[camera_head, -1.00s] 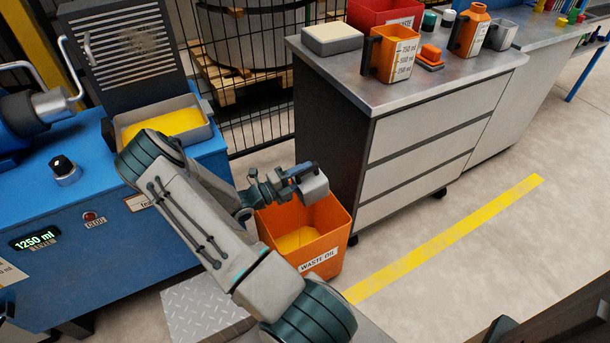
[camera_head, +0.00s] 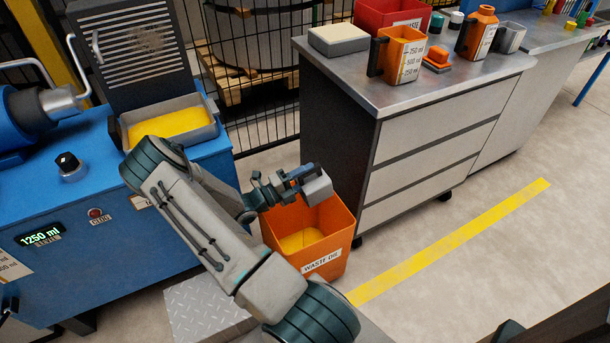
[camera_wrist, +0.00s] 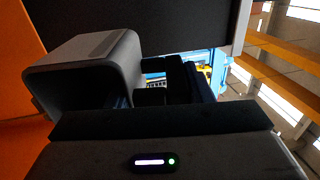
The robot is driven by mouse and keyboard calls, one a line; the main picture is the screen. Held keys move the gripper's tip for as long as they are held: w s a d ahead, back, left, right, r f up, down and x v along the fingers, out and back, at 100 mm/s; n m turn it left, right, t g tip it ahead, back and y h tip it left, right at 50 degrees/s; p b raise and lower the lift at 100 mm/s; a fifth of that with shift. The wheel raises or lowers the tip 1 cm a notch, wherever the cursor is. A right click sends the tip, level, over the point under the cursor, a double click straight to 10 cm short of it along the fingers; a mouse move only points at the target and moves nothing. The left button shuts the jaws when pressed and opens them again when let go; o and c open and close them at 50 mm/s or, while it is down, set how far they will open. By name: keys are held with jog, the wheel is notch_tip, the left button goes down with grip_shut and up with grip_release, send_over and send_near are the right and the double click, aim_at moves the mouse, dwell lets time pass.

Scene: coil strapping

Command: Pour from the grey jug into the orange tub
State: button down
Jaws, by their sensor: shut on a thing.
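The grey jug (camera_head: 318,189) hangs over the orange tub (camera_head: 328,258), which is labelled WASTE OIL and stands on the floor beside the cabinet. Yellow liquid shows on the tub's bottom. My gripper (camera_head: 292,180) is shut on the jug's handle and holds it above the tub's back part. In the wrist view the jug (camera_wrist: 100,55) is tipped over, its dark open mouth turned toward the orange tub wall (camera_wrist: 20,60) at the left. No stream shows from the jug. My fingers (camera_wrist: 180,80) are partly hidden behind the wrist housing.
The grey cabinet (camera_head: 430,155) stands right behind the tub, with an orange measuring jug (camera_head: 402,55) on top. A blue machine (camera_head: 90,245) with a tray (camera_head: 212,132) of yellow liquid stands left. Open floor with a yellow stripe (camera_head: 450,243) lies right.

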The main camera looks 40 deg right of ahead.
aim_at(320, 168)
jog(key=shift+s+d+r+y+p, duration=0.2)
jog(key=shift+d+r+y+p, duration=0.1)
jog(key=shift+d+y+p, duration=0.45)
jog(key=shift+s+d+f+t+y+p, duration=0.1)
jog(key=shift+f+t+y+p, duration=0.2)
jog(key=shift+p, duration=0.25)
jog(key=shift+s+d+r+y+p, duration=0.15)
jog(key=shift+d+r+y+p, duration=0.3)
jog(key=shift+p, duration=0.75)
jog(key=y+p, duration=0.1)
jog(key=d+p, duration=0.1)
jog(key=p, duration=0.1)
jog(key=shift+s+d+r+t+y, duration=0.2)
jog(key=shift+s+d+t+y, duration=0.1)
jog(key=shift+y, duration=0.1)
jog(key=shift+d+f+y+p, duration=0.15)
jog(key=shift+y+p, duration=0.15)
jog(key=shift+p, duration=0.2)
